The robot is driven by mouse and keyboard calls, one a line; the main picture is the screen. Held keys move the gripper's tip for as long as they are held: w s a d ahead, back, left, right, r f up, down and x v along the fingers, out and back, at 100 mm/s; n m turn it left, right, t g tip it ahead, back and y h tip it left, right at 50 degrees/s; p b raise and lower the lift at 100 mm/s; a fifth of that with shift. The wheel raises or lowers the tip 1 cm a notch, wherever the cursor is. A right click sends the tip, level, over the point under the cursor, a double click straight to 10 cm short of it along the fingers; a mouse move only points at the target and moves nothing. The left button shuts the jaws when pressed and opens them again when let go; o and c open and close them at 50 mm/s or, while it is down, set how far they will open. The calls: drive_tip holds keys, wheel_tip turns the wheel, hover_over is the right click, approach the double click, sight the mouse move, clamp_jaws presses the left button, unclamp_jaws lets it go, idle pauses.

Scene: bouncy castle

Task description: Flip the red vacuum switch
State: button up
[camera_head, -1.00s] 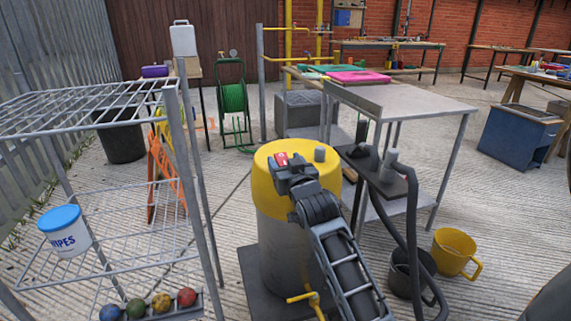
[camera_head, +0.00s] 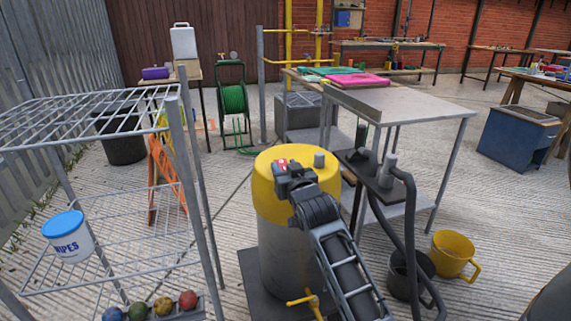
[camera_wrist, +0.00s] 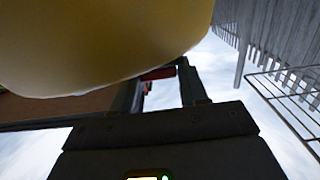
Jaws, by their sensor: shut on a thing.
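The vacuum (camera_head: 287,250) is a grey drum with a yellow lid (camera_head: 262,178), standing upright on a dark base. The red switch (camera_head: 281,162) shows as a small red patch on top of the lid, partly hidden by my gripper (camera_head: 287,168). My gripper reaches over the lid from the front and is shut on the switch. In the wrist view the yellow lid (camera_wrist: 100,40) fills the upper left. The red switch (camera_wrist: 158,74) shows between the fingertips of my gripper (camera_wrist: 160,84), mostly hidden behind the fingers.
A wire rack (camera_head: 184,180) with a wipes tub (camera_head: 68,247) and several coloured balls stands at the left. A metal table (camera_head: 410,103) stands behind right, with a black hose (camera_head: 410,220) in front. A yellow bucket (camera_head: 452,255) is at the right.

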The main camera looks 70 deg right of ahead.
drive_tip(key=shift+w+d+r+g+y+p, duration=0.1)
drive_tip(key=shift+r+g+y+p, duration=0.5)
drive_tip(key=shift+p, duration=1.95)
drive_tip(key=shift+w+d+r+g+y+p, duration=0.15)
drive_tip(key=shift+g+y+p, duration=0.45)
drive_tip(key=shift+p, duration=1.95)
drive_tip(key=shift+f+y+p, duration=0.1)
drive_tip(key=shift+y+p, duration=0.3)
drive_tip(key=shift+p, duration=0.4)
drive_tip(key=shift+f, duration=0.15)
drive_tip(key=o, duration=1)
drive_tip(key=shift+c, duration=0.2)
drive_tip(key=v, duration=0.8)
drive_tip(key=shift+p, duration=0.4)
